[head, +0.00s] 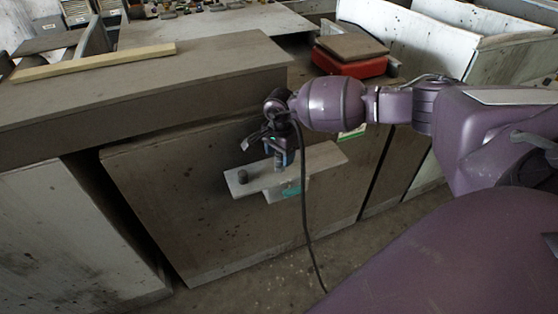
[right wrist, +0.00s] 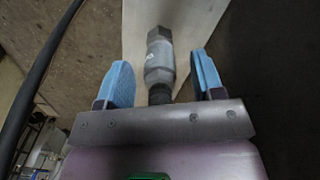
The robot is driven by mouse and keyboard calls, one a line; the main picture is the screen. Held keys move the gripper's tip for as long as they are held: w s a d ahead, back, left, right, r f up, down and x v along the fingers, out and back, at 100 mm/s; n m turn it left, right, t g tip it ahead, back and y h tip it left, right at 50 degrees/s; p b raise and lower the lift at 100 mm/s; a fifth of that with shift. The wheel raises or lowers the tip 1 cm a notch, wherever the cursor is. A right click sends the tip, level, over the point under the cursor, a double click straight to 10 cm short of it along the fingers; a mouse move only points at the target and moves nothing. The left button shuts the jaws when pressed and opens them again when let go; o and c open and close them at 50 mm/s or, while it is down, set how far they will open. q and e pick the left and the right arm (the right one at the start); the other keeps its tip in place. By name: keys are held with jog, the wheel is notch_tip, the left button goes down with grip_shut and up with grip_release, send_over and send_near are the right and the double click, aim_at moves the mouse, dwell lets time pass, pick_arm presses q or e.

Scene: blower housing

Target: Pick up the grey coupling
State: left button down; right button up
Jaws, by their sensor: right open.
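The grey coupling (right wrist: 159,62) has thick faceted ends, a narrower middle and a dark section at its near end. In the right wrist view it lies between the two blue fingers of my right gripper (right wrist: 162,78), with a gap on each side. In the head view my right gripper (head: 281,152) points down over a small pale shelf (head: 320,163), and it partly hides the coupling there. My right gripper is open. Whether the coupling's base touches the shelf is hard to see. My left gripper is not in view.
The shelf juts from a brown cabinet panel (head: 200,215). A wide bench top (head: 130,85) is behind it on the left. A red case (head: 350,63) sits farther back. A black cable hangs beside the gripper.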

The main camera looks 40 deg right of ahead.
jog(key=shift+r, duration=0.1)
jog(key=shift+c, duration=0.2)
grip_shut()
jog(key=shift+w+r, duration=0.1)
jog(key=shift+r, duration=0.45)
notch_tip(320, 180, up, 27)
jog(key=shift+p, duration=1.15)
